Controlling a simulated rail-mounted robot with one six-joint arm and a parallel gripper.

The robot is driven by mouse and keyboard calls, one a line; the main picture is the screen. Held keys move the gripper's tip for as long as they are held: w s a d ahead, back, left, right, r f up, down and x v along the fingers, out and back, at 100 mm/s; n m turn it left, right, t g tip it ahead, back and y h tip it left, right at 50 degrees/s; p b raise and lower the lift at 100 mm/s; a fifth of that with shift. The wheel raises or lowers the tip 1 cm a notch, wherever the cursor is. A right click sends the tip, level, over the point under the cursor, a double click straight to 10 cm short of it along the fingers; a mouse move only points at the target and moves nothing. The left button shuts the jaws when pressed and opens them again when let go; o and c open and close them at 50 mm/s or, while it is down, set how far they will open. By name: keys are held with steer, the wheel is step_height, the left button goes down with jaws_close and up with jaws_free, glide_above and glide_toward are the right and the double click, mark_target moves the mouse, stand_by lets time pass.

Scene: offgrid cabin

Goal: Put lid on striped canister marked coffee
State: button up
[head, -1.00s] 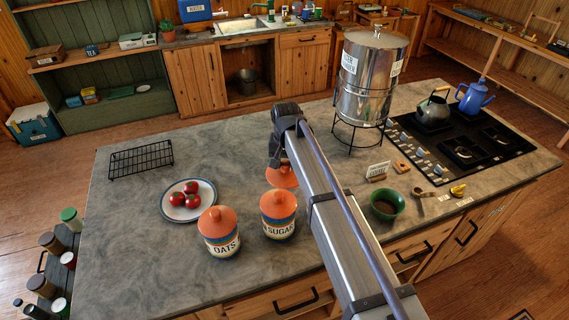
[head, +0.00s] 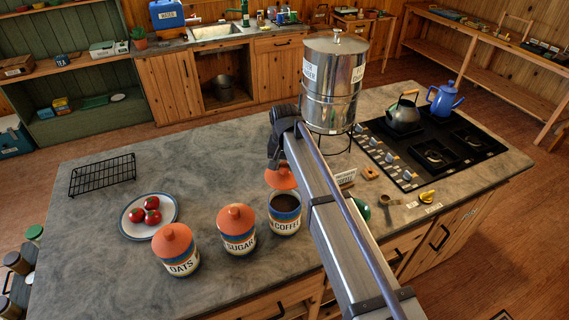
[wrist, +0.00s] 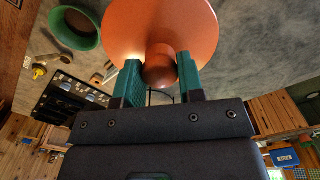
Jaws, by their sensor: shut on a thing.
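The striped coffee canister (head: 285,218) stands open on the counter, its dark contents showing at the top. My gripper (wrist: 161,75) is shut on the knob of an orange lid (wrist: 128,30), which also shows in the head view (head: 281,179). In the head view the lid appears just above and behind the canister's mouth, apart from it. My arm hides most of the gripper there. In the wrist view the lid covers the top middle and the canister cannot be seen.
The lidded sugar canister (head: 237,236) and oats canister (head: 175,253) stand to the left. A plate (head: 128,228) of tomatoes lies farther left, near a wire rack (head: 102,175). A metal water container (head: 333,85) stands behind my arm. A green bowl (wrist: 74,28) is near the lid.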

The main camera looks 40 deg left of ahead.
mark_target(285, 175)
step_height(285, 175, down, 11)
steer(key=b, duration=1)
steer(key=shift+w, duration=0.1)
steer(key=shift+f+b, duration=0.6)
stand_by(1.9)
steer(key=o, duration=1.6)
step_height(285, 175, up, 7)
steer(key=p, duration=0.7)
steer(key=shift+r, duration=0.1)
